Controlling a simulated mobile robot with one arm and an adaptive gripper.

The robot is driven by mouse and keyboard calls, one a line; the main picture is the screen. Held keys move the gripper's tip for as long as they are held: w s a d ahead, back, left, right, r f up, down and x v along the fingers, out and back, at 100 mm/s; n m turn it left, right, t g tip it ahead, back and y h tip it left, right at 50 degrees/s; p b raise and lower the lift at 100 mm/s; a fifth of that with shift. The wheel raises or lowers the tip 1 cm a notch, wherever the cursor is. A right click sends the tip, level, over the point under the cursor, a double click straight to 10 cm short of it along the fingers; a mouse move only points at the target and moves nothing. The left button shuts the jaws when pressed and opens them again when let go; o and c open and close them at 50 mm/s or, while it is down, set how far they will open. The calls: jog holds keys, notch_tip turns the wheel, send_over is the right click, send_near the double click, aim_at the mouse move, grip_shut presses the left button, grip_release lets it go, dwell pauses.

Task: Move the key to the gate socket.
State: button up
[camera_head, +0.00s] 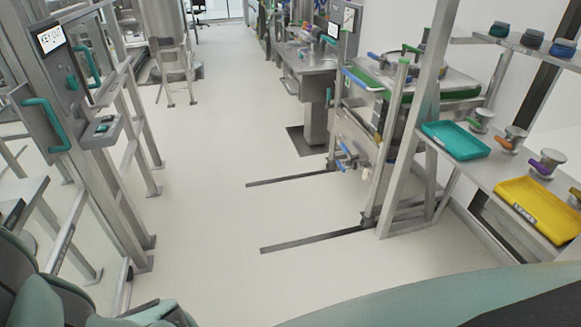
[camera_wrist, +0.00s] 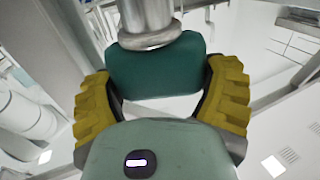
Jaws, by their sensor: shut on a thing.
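In the wrist view, my gripper (camera_wrist: 160,95) has its two yellow-padded fingers on either side of a dark teal block with a grey metal shaft. I take this to be the key (camera_wrist: 155,72). The fingers are closed on the block. The lower part of the key is hidden behind my gripper's body. In the head view, the gate panel (camera_head: 62,75) stands at the left, with a screen (camera_head: 50,39) that seems to read "KEY OUT". A small box (camera_head: 103,128) juts out below it; I cannot tell which part is the socket. My gripper is out of the head view.
At the right, a shelf holds a teal tray (camera_head: 455,139), a yellow tray (camera_head: 540,208) and several knobbed jars. A metal workstation (camera_head: 375,110) stands behind it. Two dark floor rails (camera_head: 318,239) run toward the open floor (camera_head: 210,190) in the middle.

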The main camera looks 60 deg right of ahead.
jog(key=shift+f+b, duration=2.85)
jog(key=shift+f, duration=0.85)
jog(key=shift+f+b, duration=1.95)
jog(key=shift+f, duration=0.4)
jog(key=o, duration=1.1)
jog(key=shift+o, duration=0.2)
jog(key=shift+d+r+p, duration=0.1)
jog(key=shift+r+p, duration=3.5)
jog(key=shift+r, duration=0.9)
